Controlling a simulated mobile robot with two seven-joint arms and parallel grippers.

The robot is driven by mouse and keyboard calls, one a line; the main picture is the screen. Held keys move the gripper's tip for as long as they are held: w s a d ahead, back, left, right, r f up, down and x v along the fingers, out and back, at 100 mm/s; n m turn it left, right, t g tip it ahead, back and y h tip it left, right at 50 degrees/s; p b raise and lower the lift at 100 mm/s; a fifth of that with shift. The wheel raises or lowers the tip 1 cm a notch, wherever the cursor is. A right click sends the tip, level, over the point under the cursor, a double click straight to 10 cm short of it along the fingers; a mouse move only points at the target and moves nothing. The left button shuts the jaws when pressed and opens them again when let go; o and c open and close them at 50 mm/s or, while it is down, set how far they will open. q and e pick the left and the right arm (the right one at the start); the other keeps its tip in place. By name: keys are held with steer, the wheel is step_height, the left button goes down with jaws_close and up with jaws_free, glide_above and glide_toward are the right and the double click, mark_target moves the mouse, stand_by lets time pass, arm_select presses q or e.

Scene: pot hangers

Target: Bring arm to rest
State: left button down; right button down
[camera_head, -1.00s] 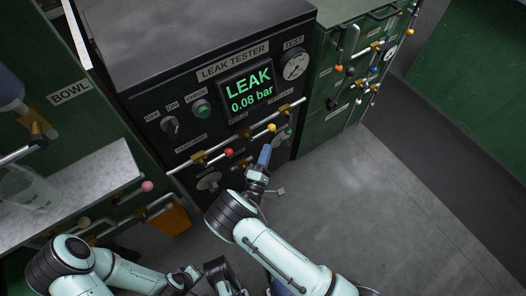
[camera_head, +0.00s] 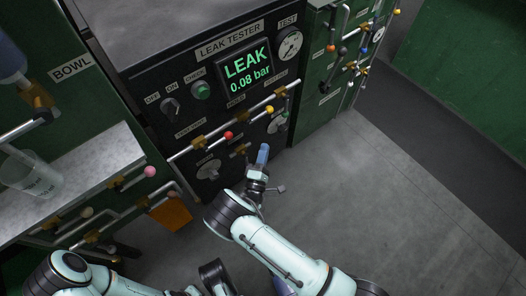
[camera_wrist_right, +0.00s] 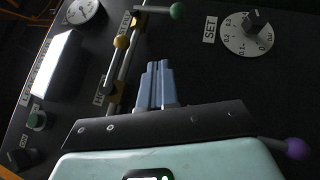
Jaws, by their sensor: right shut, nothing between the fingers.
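My right gripper (camera_head: 263,153) is in front of the leak tester (camera_head: 150,60), below its row of valve handles and apart from them in the head view. Its blue-grey fingers are together and empty. The tester's screen (camera_head: 246,67) reads LEAK 0.08 bar.
Valve levers with a red knob (camera_head: 228,135) and a yellow knob (camera_head: 269,109) stick out from the tester. A grey shelf (camera_head: 95,165) with a clear beaker (camera_head: 32,176) is at left. An orange bin (camera_head: 171,213) hangs below. The floor at right is clear.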

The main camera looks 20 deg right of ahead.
stand_by(0.4)
